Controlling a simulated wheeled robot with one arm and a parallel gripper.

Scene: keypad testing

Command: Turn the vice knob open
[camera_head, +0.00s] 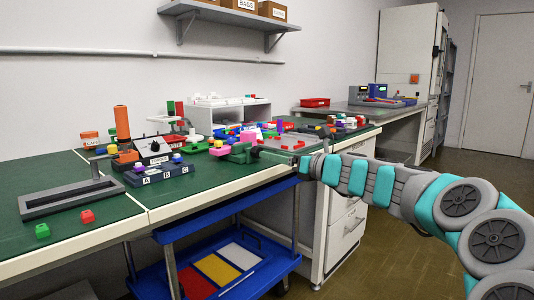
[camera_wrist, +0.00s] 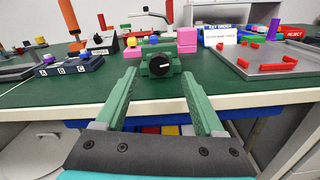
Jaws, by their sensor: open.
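The green vice (camera_wrist: 177,61) stands at the front edge of the green-topped bench, in the middle of the wrist view. Its round black knob (camera_wrist: 160,66) faces me and bears a short white mark. My gripper (camera_wrist: 160,75) is open and empty, its two green fingers spread to the left and right of the knob. From the wrist view I cannot tell whether the fingertips reach level with the knob. In the head view my gripper (camera_head: 262,156) points left at the bench edge, and the knob cannot be made out there.
A block marked A, B, C (camera_wrist: 68,69) sits left of the vice. A pink block (camera_wrist: 187,39) stands close behind it on the right. A grey tray (camera_wrist: 235,68) with red pieces lies to the right. A blue cart (camera_head: 245,285) stands under the bench.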

